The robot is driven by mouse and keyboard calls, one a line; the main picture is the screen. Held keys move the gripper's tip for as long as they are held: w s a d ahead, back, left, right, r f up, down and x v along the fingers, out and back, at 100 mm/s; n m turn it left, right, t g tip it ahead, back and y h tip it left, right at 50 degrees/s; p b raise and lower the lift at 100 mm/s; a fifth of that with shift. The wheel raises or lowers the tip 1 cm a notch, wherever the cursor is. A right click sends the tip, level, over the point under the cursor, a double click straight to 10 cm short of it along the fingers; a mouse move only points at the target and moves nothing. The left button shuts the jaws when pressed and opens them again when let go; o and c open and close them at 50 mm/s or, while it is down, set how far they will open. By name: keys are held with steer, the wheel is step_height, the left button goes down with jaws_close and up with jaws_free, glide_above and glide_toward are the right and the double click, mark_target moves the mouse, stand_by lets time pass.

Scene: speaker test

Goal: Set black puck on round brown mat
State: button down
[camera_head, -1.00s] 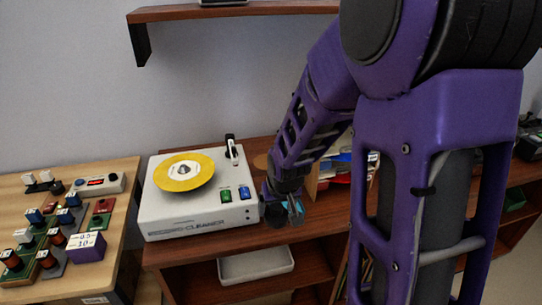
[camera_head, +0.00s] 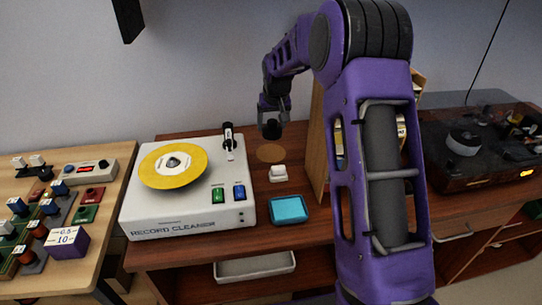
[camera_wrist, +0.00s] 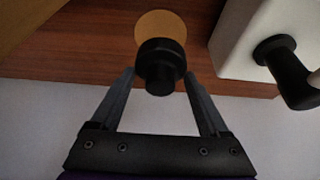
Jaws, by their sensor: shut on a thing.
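My gripper (camera_head: 273,112) is shut on the black puck (camera_head: 272,130) and holds it above the wooden surface. The puck also shows between the two fingers in the wrist view (camera_wrist: 160,65). The round brown mat (camera_head: 270,153) lies flat on the surface, just below the puck in the head view. In the wrist view the mat (camera_wrist: 160,24) is partly hidden behind the puck. The puck appears apart from the mat.
A white record cleaner (camera_head: 190,222) with a yellow disc (camera_head: 160,179) stands left of the mat. A small white block (camera_head: 278,173) and a blue tray (camera_head: 289,209) lie in front of it. A wooden upright panel (camera_head: 316,150) stands to the right.

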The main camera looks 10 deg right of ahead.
steer(key=shift+w+r, duration=0.1)
steer(key=shift+w, duration=1.4)
step_height(320, 180, down, 10)
steer(key=shift+r+b, duration=0.1)
steer(key=shift+b, duration=0.6)
steer(key=shift+f, duration=0.2)
jaws_free()
steer(key=shift+r, duration=0.15)
